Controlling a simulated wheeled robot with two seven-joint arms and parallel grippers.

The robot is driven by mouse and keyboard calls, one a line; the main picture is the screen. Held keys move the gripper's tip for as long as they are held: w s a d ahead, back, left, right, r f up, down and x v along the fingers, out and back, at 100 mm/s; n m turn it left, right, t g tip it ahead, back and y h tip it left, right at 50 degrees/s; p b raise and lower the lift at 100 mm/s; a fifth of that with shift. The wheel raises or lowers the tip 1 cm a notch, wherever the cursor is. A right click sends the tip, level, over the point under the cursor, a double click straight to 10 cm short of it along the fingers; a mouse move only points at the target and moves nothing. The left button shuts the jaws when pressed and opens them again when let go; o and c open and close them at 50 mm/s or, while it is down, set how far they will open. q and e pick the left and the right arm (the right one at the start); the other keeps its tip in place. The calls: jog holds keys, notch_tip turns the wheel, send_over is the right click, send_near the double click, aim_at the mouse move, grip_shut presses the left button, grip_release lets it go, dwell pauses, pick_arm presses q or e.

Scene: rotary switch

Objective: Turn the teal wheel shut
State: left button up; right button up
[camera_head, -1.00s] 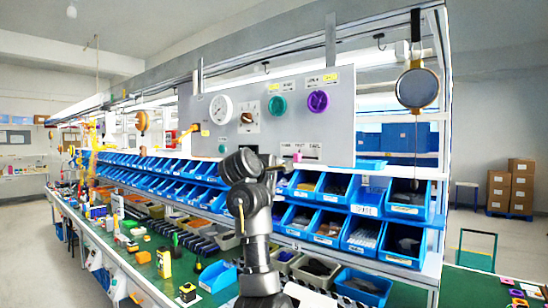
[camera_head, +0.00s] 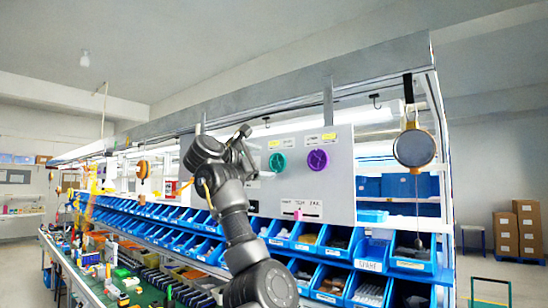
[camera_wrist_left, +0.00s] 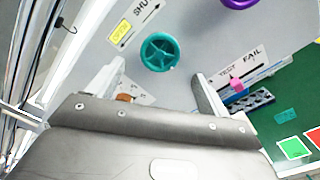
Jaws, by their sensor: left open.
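The teal wheel (camera_head: 277,162) is a round spoked handle on the grey panel, left of a purple wheel (camera_head: 317,159). In the left wrist view the teal wheel (camera_wrist_left: 160,52) lies ahead of the gap between my fingers, with a yellow OPEN label and the word SHUT on the panel nearby. My left gripper (camera_head: 257,157) is raised in front of the panel, just left of the teal wheel in the head view. It is open and empty; in the left wrist view its two pale fingers (camera_wrist_left: 158,74) stand apart, not visibly touching the wheel. My right gripper is not in view.
The grey panel (camera_head: 340,190) carries a pink slider (camera_head: 298,215) below the wheels. Blue bins (camera_head: 370,255) sit on racks beneath it. A round hanging device (camera_head: 414,148) is at the right. My arm hides the panel's left part.

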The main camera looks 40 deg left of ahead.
aim_at(276, 163)
pick_arm(q)
jog(key=w+p, duration=0.3)
jog(key=w, duration=0.2)
jog(key=shift+w+r, duration=0.2)
jog(key=shift+w+a+f, duration=0.1)
jog(key=shift+w+f, duration=0.1)
jog(key=shift+w, duration=0.25)
jog(key=c, duration=1)
